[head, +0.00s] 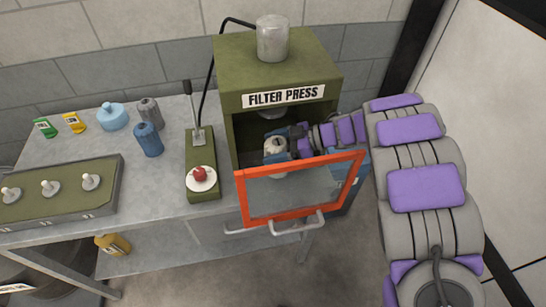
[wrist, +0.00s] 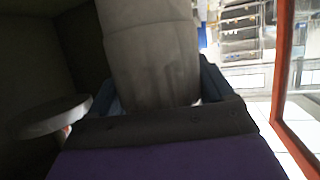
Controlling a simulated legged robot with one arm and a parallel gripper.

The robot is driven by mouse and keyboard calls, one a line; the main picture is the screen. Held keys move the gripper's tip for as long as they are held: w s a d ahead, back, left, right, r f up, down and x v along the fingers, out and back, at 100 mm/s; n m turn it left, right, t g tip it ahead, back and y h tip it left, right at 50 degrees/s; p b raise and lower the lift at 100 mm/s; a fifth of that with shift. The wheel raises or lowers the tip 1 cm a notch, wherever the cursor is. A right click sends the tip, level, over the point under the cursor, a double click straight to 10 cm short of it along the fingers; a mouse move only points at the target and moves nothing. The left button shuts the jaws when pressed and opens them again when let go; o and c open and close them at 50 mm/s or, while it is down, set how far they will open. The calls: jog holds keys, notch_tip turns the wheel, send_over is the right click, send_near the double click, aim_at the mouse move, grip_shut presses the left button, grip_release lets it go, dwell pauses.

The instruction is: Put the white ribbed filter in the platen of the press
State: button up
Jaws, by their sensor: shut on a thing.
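The olive filter press (head: 230,70) stands on the bench with its orange-framed door (head: 290,215) lowered open at the front. My gripper (head: 284,143) reaches into the press opening from the right. It is shut on the white ribbed filter (head: 273,145), which looks upright inside the chamber. In the wrist view the filter (wrist: 150,50) is large, in shadow and between the jaws (wrist: 160,100). A pale round disc (wrist: 50,115) shows left of it. The floor of the chamber and the filter's lower end are hidden, so I cannot tell whether it touches the platen.
A control box with a lever and a red button (head: 200,177) stands left of the press.

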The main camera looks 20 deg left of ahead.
jog(key=d+b, duration=0.1)
jog(key=d+f+b, duration=0.1)
jog(key=shift+d, duration=0.35)
jog(key=shift+a+f+b, duration=0.95)
jog(key=shift+f+b, duration=0.2)
jog(key=shift+b, duration=0.05)
jog(key=shift+c, duration=0.8)
jog(key=shift+a, duration=0.15)
jog(key=o, duration=1.2)
jog(key=shift+o, duration=1)
jog(key=shift+d, duration=0.25)
jog(key=shift+d+r, duration=0.2)
jog(key=shift+d, duration=0.4)
jog(key=shift+w+d+r+p, duration=0.35)
jog(key=shift+d+r+p, duration=0.05)
jog(key=shift+d+p, duration=0.1)
jog(key=p+v, duration=0.2)
jog(key=v, duration=0.7)
jog(key=shift+w+d+p, duration=0.1)
jog(key=shift+d+p, duration=0.25)
jog(key=shift+d, duration=0.1)
